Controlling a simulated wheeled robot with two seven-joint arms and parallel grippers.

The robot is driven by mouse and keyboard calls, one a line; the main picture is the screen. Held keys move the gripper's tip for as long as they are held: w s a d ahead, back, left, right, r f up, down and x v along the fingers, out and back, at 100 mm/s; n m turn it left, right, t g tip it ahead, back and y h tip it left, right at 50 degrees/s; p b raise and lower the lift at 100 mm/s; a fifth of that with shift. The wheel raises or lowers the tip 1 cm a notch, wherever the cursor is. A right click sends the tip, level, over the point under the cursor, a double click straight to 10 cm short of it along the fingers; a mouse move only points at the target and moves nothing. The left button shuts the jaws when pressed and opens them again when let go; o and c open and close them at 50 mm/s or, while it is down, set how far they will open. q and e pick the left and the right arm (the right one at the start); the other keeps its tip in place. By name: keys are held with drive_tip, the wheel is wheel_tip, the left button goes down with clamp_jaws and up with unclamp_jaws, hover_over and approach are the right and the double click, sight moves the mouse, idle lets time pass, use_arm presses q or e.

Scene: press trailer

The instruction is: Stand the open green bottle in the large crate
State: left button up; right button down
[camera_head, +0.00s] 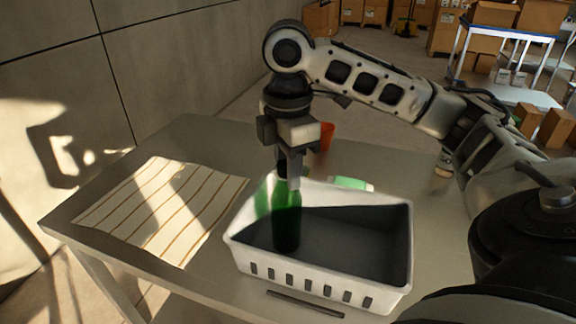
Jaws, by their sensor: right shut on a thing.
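The green bottle (287,222) is upright inside the left part of the large crate (313,284), a white box with slots along its front wall. My right gripper (290,178) points straight down and is shut on the bottle's neck, which it partly hides. I cannot tell whether the bottle's base touches the crate floor. My left gripper is not in view.
A striped cloth (160,208) lies on the table (204,142) left of the crate. An orange cup (326,136) and a green-and-white item (351,184) are behind the crate. A small jar (444,166) stands at the right. Cardboard boxes fill the background.

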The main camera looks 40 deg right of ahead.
drive_tip(key=shift+f, duration=0.15)
drive_tip(key=c, duration=1.2)
unclamp_jaws()
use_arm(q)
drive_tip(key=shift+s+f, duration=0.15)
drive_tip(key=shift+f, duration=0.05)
use_arm(e)
drive_tip(key=shift+o, duration=0.7)
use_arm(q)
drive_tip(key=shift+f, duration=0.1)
use_arm(e)
wheel_tip(320, 180, up, 7)
drive_tip(key=shift+r+p, duration=0.15)
drive_tip(key=shift+p, duration=0.85)
drive_tip(key=shift+r, duration=0.3)
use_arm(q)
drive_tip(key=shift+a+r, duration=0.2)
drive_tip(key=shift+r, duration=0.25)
use_arm(e)
drive_tip(key=shift+r, duration=2.2)
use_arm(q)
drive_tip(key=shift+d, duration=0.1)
